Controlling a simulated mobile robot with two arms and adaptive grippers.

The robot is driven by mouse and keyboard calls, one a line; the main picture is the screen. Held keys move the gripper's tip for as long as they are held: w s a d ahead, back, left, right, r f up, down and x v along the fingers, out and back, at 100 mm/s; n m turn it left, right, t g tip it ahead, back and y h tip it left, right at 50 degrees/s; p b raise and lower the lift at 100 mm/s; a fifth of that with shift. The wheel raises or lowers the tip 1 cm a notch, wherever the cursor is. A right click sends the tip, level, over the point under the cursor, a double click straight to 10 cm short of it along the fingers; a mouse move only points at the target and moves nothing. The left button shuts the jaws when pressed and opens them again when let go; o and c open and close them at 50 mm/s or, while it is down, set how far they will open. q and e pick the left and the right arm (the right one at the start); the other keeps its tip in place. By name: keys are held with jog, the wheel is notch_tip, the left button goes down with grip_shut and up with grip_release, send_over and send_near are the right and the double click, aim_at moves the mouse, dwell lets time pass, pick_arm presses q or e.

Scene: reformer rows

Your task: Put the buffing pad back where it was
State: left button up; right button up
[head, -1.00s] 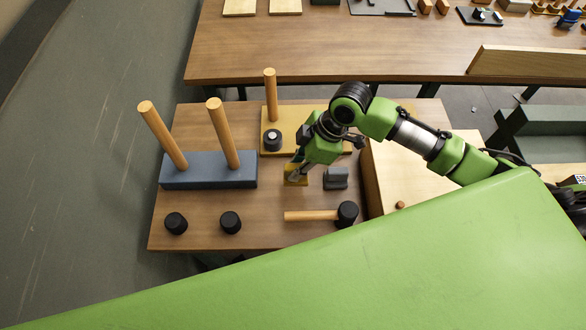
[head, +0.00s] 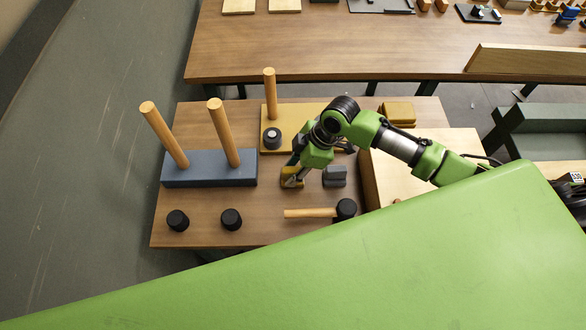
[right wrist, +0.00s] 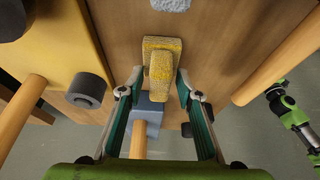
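A yellow, rough-textured pad with a raised grip, which looks like the buffing pad (head: 291,181), sits on the small wooden table. It also shows in the right wrist view (right wrist: 162,70). My right gripper (head: 294,170) is low over it. In the right wrist view its two fingers (right wrist: 161,76) stand on either side of the raised grip, with a narrow gap seeming to show on each side. Whether the fingertips touch the pad's base is hard to tell. My left gripper is not in view.
A grey block (head: 335,177) stands just right of the pad, a mallet (head: 312,213) in front. A blue-grey two-peg stand (head: 208,175) is at left, a yellow one-peg base (head: 292,116) behind. Another yellow block (head: 398,113) lies at the back right. Black knobs (head: 231,219) stand front left.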

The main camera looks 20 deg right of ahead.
jog(key=shift+r, duration=0.1)
jog(key=shift+r, duration=0.25)
jog(key=b+v, duration=0.1)
jog(key=v, duration=1)
jog(key=shift+d+r+b, duration=0.25)
jog(key=shift+b, duration=0.05)
jog(key=shift+s, duration=0.1)
